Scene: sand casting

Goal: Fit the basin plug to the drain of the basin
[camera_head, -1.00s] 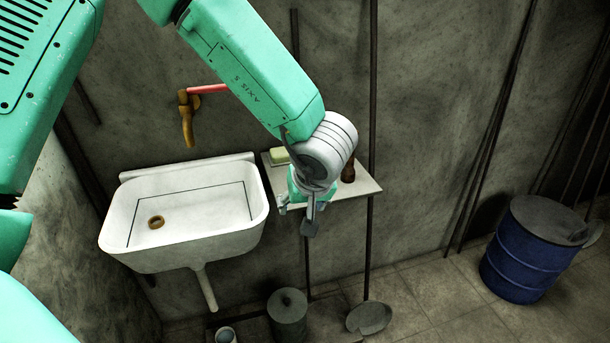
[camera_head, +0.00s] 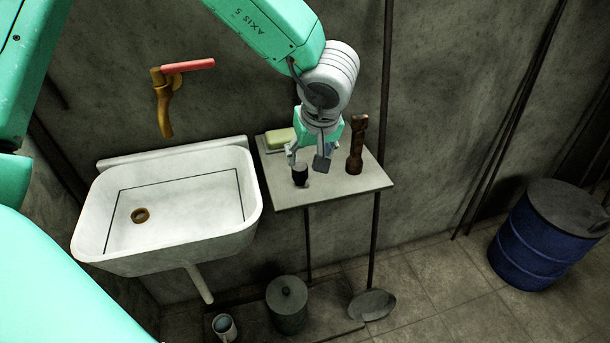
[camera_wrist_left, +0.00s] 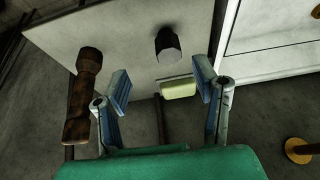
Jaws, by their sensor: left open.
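The basin plug, a small dark stub (camera_head: 300,176), stands on the small wall shelf right of the basin. It also shows in the left wrist view (camera_wrist_left: 167,45), ahead of the fingers. The white basin (camera_head: 240,235) hangs on the wall at the left. Its drain (camera_head: 140,215) is a brass ring in the basin floor, with nothing in it. My left gripper (camera_head: 307,160) is over the shelf close to the plug. In the left wrist view its fingers (camera_wrist_left: 162,82) are apart, with nothing held between them. My right gripper is not in view.
The shelf (camera_head: 345,187) also bears a pale green soap (camera_head: 281,138) and a brown turned handle-like object (camera_head: 357,145). A brass tap (camera_head: 163,105) with a red lever juts above the basin. A blue drum (camera_head: 540,245) stands far right; a canister (camera_head: 287,305) stands below.

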